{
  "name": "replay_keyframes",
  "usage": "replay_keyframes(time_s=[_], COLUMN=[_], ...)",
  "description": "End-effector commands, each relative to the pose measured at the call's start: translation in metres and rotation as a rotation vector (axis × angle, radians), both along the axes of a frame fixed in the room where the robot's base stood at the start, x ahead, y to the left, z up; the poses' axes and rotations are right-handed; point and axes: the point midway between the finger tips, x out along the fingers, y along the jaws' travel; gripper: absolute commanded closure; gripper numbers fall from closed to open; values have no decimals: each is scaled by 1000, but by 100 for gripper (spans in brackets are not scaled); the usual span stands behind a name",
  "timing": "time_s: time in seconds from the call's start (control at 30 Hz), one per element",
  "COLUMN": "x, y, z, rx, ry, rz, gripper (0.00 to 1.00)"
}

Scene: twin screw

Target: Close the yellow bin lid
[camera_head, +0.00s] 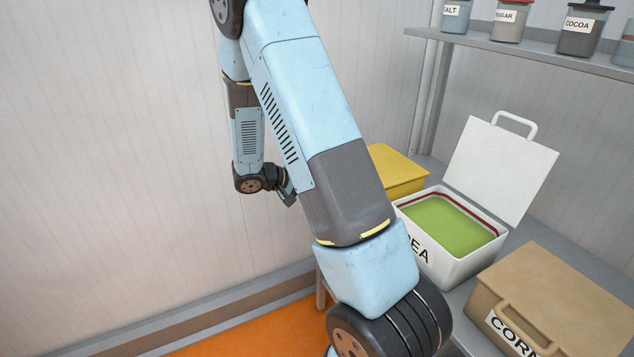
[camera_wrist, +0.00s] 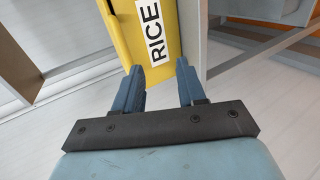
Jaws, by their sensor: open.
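The yellow bin (camera_head: 398,172) stands at the back of the shelf in the head view, partly hidden behind my arm. Its yellow top looks flat and level, with no raised lid in sight; its handle is not visible there. In the wrist view the yellow bin (camera_wrist: 128,35) shows with a white RICE label, just beyond my fingertips. My gripper (camera_wrist: 158,78) is open, its two fingers apart with nothing between them. In the head view only part of my gripper (camera_head: 287,194) shows, left of the bin; the rest is behind my arm.
A white bin (camera_head: 460,268) with green contents has its lid (camera_head: 500,165) raised. A closed tan CORN bin (camera_head: 555,295) stands nearer. Jars, including a cocoa jar (camera_head: 582,30), stand on an upper shelf (camera_head: 520,50). The pale wall is close on the left.

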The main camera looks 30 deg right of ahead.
Motion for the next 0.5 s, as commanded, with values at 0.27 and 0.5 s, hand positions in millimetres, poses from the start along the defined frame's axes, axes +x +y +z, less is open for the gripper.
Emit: replay_keyframes(time_s=[0.27,0.5], x=[1,1], y=[14,26], z=[-8,-15], rx=[0,1], ry=[0,1], rz=[2,2], gripper=[60,60])
